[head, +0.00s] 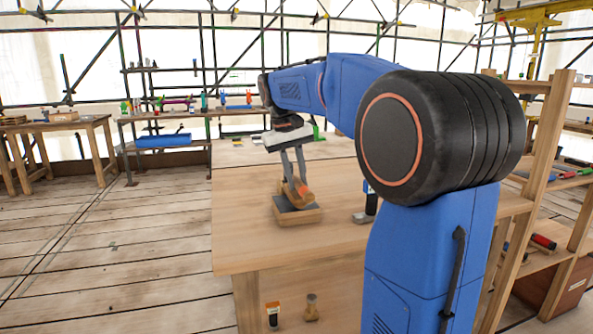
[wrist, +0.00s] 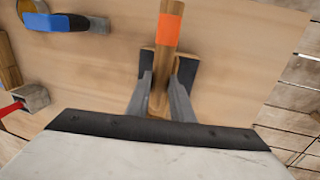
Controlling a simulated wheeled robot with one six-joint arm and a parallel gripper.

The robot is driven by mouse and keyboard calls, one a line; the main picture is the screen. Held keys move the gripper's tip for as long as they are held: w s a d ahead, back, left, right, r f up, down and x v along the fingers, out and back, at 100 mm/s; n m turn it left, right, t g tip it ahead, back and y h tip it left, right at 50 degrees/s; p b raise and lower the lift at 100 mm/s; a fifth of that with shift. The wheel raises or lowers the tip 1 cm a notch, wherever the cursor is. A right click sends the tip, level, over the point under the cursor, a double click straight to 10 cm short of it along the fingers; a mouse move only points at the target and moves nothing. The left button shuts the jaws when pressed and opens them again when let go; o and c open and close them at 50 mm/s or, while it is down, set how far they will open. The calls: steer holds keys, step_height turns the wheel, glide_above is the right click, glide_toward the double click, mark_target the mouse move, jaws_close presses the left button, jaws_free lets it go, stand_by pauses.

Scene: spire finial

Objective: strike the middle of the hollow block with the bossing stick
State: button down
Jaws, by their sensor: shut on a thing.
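The hollow block (head: 313,215) is a low wooden block with a dark top, on the wooden table. My gripper (head: 297,187) points down over it, shut on the bossing stick (head: 304,192), which is wooden with an orange band. In the wrist view the bossing stick (wrist: 168,32) runs up the picture between the fingers of my gripper (wrist: 162,92). The dark top of the hollow block (wrist: 187,73) shows on both sides of the stick. The stick and fingers hide the block's middle. I cannot tell whether the stick touches the block.
The table (head: 245,215) is bare left of the block. A tool with a grey head and dark handle (head: 369,207) is right of it. In the wrist view a blue-handled tool (wrist: 65,22) and a red-handled hammer (wrist: 30,98) lie at left. A shelf rack (head: 552,190) stands at right.

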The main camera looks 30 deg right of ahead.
steer(key=shift+f, duration=0.1)
stand_by(0.5)
steer(key=shift+r, duration=2.1)
